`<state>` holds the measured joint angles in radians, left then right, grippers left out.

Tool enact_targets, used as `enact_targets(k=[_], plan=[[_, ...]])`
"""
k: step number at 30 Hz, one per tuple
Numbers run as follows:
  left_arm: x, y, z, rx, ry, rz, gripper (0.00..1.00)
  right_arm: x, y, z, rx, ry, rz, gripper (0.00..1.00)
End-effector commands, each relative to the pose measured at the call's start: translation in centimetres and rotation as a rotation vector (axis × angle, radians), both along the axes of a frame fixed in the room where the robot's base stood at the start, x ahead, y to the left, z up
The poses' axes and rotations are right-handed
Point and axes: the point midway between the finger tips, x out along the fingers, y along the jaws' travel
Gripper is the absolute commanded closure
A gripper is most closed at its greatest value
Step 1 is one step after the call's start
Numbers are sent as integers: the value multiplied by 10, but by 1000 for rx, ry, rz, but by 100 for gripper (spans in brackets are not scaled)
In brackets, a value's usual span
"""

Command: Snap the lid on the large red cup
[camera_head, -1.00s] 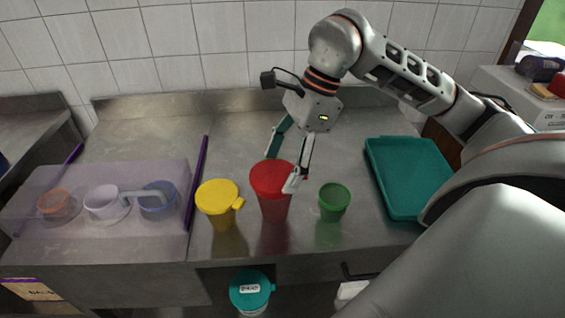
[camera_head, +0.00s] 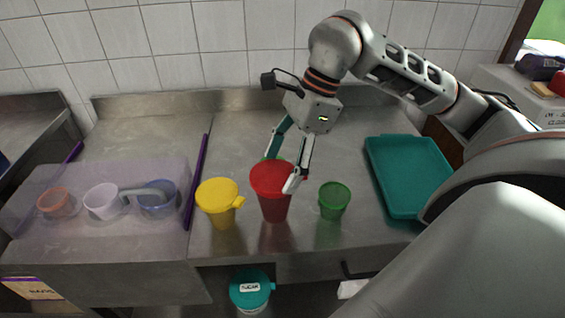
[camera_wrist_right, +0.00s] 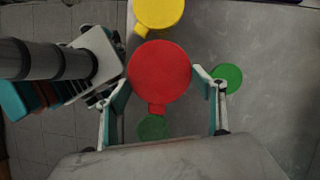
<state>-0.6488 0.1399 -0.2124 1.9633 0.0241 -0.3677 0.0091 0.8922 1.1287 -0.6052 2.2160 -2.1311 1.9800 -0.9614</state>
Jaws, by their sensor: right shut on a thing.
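The large red cup (camera_head: 274,210) stands on the steel counter, with a red lid (camera_head: 272,176) over its mouth. I cannot tell whether the lid is fully snapped down. My right gripper (camera_head: 284,173) is shut on the red lid, one finger at the near right and the other behind. In the right wrist view the lid (camera_wrist_right: 159,71) fills the space between the fingertips (camera_wrist_right: 160,78), its tab pointing to the picture's bottom. The cup is hidden beneath it there. My left gripper does not show.
A yellow lidded cup (camera_head: 218,195) stands close left, a translucent green cup (camera_head: 334,201) right. A green disc (camera_wrist_right: 226,77) lies behind the red cup. A teal tray (camera_head: 409,172) is at right, a clear bin with small cups at left, a teal-lidded sugar container (camera_head: 251,288) below the front edge.

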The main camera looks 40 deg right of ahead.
Motion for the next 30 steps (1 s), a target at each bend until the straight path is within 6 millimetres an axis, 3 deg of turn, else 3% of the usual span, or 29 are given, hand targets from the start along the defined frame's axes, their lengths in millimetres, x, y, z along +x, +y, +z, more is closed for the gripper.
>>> enact_targets(k=[14,15,17,25,27,30], plan=[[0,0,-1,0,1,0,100,0,0,-2,0,0,0,40],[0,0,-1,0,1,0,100,0,0,-2,0,0,0,26],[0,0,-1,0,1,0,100,0,0,-2,0,0,0,12],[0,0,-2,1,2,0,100,0,0,-2,0,0,0,12],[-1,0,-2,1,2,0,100,0,0,-2,0,0,0,0],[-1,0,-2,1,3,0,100,0,0,-2,0,0,0,0]])
